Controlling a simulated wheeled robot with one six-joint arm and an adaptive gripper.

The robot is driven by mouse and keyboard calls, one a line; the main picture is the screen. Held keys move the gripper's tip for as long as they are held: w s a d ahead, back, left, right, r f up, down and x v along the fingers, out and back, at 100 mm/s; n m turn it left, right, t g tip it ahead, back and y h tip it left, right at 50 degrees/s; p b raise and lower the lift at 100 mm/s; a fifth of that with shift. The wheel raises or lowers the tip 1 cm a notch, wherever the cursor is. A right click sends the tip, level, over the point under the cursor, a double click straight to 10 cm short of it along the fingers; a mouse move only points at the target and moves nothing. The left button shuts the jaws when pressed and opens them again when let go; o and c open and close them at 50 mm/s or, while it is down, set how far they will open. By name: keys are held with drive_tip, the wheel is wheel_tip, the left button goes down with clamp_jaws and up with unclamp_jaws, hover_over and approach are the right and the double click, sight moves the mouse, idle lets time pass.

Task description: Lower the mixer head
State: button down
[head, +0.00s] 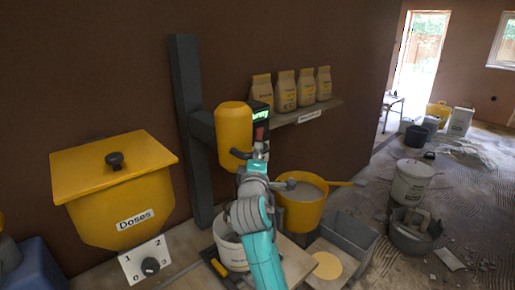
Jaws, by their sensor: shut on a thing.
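The yellow mixer head (234,128) is on an arm of the dark grey column (186,100). It sits above a white bucket (232,254), with a clear gap between them. A dark control box (260,112) with a green display and a red part is at its right side. My gripper (261,152) is raised just below that box, at the right of the mixer head. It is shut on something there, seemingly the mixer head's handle. The fingers and what they hold are small and partly hidden by my wrist.
A yellow bucket (301,212) of pale material with a yellow handle stands close right of my arm. The yellow Doses hopper (118,195) is at left, above a dial (147,262). Paper bags (285,91) stand on a wall shelf (325,108). A grey bin (349,235) is lower right.

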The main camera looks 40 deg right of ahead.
wheel_tip(320, 180, down, 17)
drive_tip(key=shift+f, duration=0.15)
drive_tip(key=c, duration=1)
unclamp_jaws()
drive_tip(key=v, duration=1.2)
drive_tip(key=shift+s, duration=0.1)
